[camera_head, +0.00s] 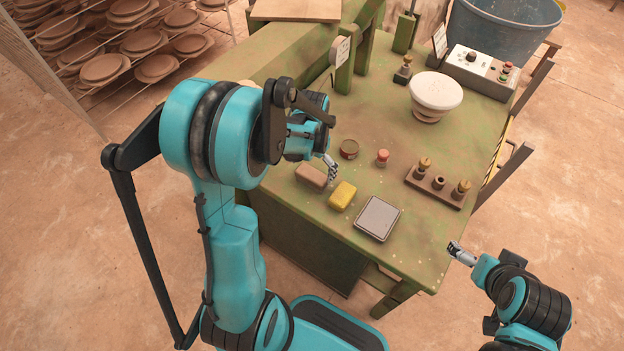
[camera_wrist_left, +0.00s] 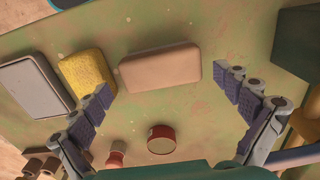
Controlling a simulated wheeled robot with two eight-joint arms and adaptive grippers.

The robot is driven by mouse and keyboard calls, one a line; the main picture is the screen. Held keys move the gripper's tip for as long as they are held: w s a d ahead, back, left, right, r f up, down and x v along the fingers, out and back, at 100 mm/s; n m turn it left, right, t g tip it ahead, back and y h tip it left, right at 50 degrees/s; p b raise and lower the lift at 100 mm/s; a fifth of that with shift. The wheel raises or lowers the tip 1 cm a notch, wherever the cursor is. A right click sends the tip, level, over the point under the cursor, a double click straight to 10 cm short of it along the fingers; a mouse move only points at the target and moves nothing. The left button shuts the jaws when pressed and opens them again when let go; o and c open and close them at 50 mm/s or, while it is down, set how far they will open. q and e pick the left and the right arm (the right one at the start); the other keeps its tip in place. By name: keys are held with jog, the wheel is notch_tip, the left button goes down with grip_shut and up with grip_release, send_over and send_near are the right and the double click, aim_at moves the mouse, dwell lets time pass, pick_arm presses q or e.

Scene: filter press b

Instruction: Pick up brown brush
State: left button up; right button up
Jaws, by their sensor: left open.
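The brown brush (camera_head: 311,177) appears as a tan-brown block with rounded edges, lying flat on the green table near its front left edge. It also shows in the left wrist view (camera_wrist_left: 160,68), where no bristles can be seen. My left gripper (camera_head: 330,166) is open and above the table, close to the brush. In the left wrist view, its fingertips (camera_wrist_left: 170,84) are spread to either side of the brush, with nothing held between them. My right gripper (camera_head: 461,254) is off the table's front right corner; its finger opening is too small to tell.
A yellow sponge-like block (camera_head: 342,195) lies close beside the brush, with a grey square plate (camera_head: 377,218) beyond it. A small round tin (camera_head: 349,149) and a red-topped knob (camera_head: 382,157) stand behind. A white bowl-like piece (camera_head: 435,92) stands farther back.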

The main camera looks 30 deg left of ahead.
aim_at(312, 174)
pick_arm(q)
notch_tip(312, 174, down, 4)
jog(key=shift+a+r+b, duration=0.1)
jog(key=shift+r+b, duration=0.1)
jog(key=shift+b, duration=0.4)
jog(key=shift+r, duration=0.1)
jog(key=c, duration=1.1)
jog(key=shift+r, duration=0.1)
